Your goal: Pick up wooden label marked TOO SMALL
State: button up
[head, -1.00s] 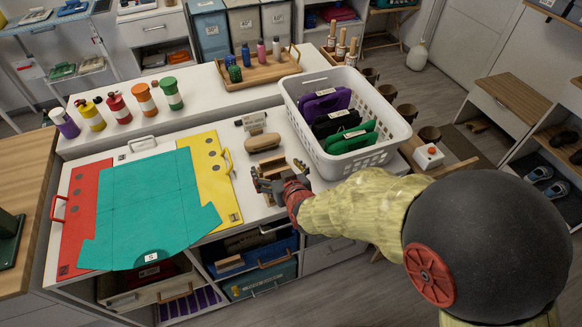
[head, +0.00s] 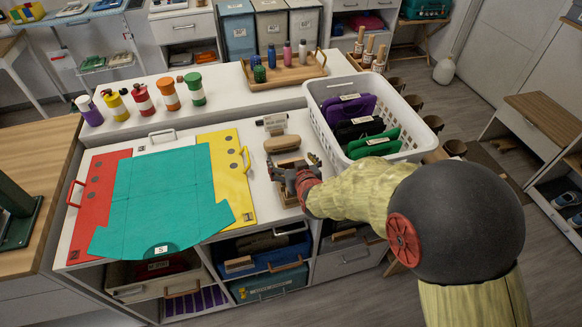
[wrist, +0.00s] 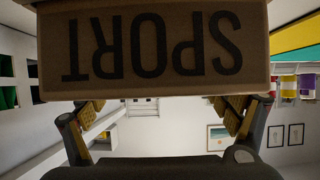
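No label reading TOO SMALL is legible in either view. In the head view my gripper (head: 287,179) is low over the counter, at the near side of a small wooden box (head: 291,161), and hides part of it. In the wrist view my gripper (wrist: 160,108) has its two yellow-padded fingers wide apart. A brown wooden block or panel marked SPORT (wrist: 155,48), upside down, fills the top of that view, close to the fingertips. Nothing shows gripped between the fingers; whether they touch the panel I cannot tell.
A white basket (head: 330,135) with purple, black and green cases stands right of the box. A tan rounded object (head: 282,143) lies behind it. A teal sheet (head: 160,200) and yellow panel (head: 230,170) cover the counter to the left. Open cubbies are below.

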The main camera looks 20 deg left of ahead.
jog(key=shift+c, duration=1.2)
jog(key=c, duration=0.9)
jog(key=shift+r, duration=0.1)
